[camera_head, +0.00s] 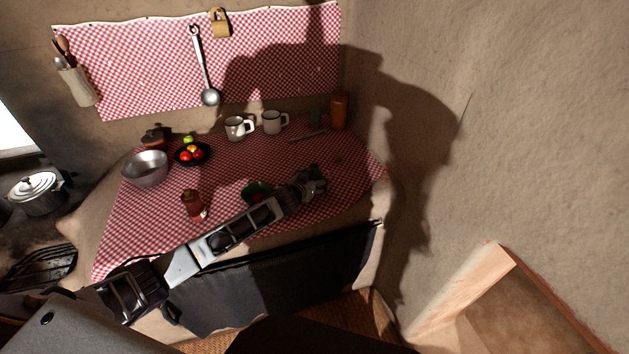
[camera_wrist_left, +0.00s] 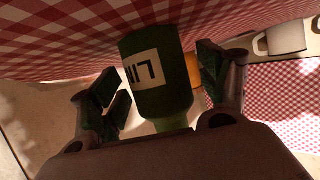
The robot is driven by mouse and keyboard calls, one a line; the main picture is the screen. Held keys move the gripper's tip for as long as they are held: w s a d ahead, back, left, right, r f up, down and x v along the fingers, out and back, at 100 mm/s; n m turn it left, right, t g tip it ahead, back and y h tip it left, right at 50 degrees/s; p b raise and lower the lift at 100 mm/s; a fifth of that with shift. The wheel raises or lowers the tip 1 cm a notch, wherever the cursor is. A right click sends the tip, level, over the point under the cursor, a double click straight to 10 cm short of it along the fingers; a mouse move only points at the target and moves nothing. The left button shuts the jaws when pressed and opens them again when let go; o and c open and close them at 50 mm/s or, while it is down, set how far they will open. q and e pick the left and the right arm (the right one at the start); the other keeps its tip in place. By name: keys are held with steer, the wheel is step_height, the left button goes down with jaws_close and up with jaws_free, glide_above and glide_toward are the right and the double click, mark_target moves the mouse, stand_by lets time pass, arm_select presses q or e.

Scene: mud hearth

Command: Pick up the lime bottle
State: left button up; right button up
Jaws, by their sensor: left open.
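The lime bottle (camera_wrist_left: 161,75) is dark green with a pale label with dark letters, seen upside down in the left wrist view. It stands on the red-checked cloth, between the spread fingers of my left gripper (camera_head: 315,182). My left gripper is open, with a finger on each side of the bottle. I cannot tell whether either finger touches it. In the head view my left arm and gripper largely hide the bottle. My right gripper does not show.
A red-brown jar (camera_head: 192,204), a metal bowl (camera_head: 146,169) and a dark plate (camera_head: 204,160) of fruit are left. A dark green item (camera_head: 257,187) lies beside my forearm. A wall (camera_head: 500,120) rises at right.

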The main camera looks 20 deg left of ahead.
arm_select(q)
steer(key=shift+w, duration=0.25)
steer(key=c, duration=1.2)
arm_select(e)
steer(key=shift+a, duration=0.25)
